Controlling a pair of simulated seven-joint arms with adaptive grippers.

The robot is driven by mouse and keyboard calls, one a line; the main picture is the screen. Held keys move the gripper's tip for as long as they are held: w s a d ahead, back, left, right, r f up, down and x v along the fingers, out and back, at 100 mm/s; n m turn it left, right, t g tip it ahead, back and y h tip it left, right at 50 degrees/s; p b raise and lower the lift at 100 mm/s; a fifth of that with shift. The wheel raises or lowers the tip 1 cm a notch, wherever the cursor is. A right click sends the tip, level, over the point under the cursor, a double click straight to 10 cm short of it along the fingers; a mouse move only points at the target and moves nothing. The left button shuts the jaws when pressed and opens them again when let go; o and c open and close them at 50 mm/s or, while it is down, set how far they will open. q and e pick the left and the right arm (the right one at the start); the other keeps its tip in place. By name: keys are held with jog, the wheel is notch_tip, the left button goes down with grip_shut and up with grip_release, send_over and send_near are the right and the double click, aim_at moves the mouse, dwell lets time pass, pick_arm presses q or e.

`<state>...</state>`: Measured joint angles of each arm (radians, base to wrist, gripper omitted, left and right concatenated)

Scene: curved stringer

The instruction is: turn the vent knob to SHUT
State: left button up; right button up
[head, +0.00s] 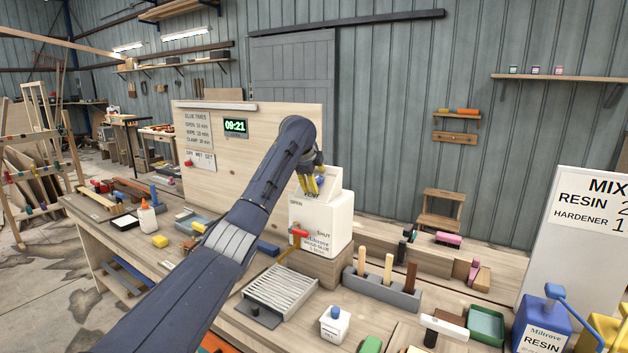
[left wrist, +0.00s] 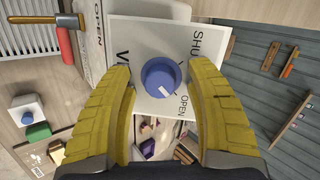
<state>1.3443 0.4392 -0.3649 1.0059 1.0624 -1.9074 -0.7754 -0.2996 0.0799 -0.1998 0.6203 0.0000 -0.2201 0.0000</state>
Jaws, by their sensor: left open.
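The vent knob is a round blue knob (left wrist: 160,78) on a white plate (left wrist: 134,38) marked SHUT and OPEN. Its white mark points to the lower right, towards the word OPEN. In the head view the knob (head: 320,180) is partly hidden by my gripper, on top of a white glue container (head: 336,222). My left gripper (head: 310,185) is open, with its yellow fingers around the knob, one on each side. In the left wrist view the fingers (left wrist: 160,69) show a gap to the knob on both sides. My right gripper is not in view.
A red tap lever (head: 298,233) sticks out of the container's front, beside its own OPEN and SHUT labels. The container stands on a wooden block (head: 320,268). A slatted grey tray (head: 280,288) and a grey holder with tool handles (head: 382,291) are in front.

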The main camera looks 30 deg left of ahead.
pick_arm(q)
jog(key=shift+c, duration=0.2)
grip_shut()
jog(key=shift+n, duration=0.3)
jog(key=n, duration=0.3)
jog(key=shift+n+h, duration=0.3)
jog(key=n+g, duration=0.1)
jog(key=n, duration=0.3)
jog(key=shift+s+h, duration=0.1)
jog(key=shift+h, duration=0.3)
jog(key=n+h, duration=0.1)
jog(key=n, duration=0.4)
jog(key=shift+f, duration=0.1)
jog(key=shift+d+f+n+h, duration=0.1)
jog(key=shift+n+h, duration=0.3)
jog(key=shift+n, duration=1.3)
